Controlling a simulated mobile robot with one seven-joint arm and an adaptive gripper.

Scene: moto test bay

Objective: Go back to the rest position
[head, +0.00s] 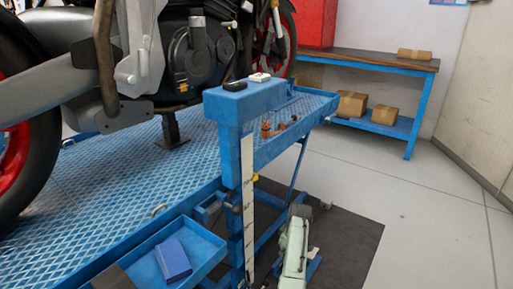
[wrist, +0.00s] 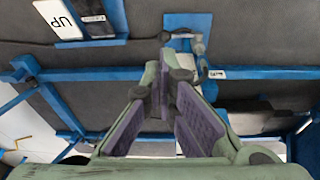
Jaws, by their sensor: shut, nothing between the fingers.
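My gripper (wrist: 166,90) shows in the wrist view, its green fingers with purple pads drawn together and pointing up the picture. Nothing is held between them. In the head view a pale green part of my arm (head: 295,250) shows low in the picture, right of the blue lift post; I cannot make out the fingertips there. The blue lift post (head: 236,150) carries a black piece (head: 235,86) and a white piece (head: 260,77) on its top. The wrist view shows a white piece marked UP (wrist: 58,18) at the top left.
A motorcycle (head: 150,60) stands on the blue lift platform (head: 150,175). A blue tray (head: 205,240) holds a blue box (head: 173,260). A narrow blue tray (head: 318,104) holds small brown parts. A workbench (head: 370,60) with cardboard boxes stands behind. Floor (head: 420,200) at right is clear.

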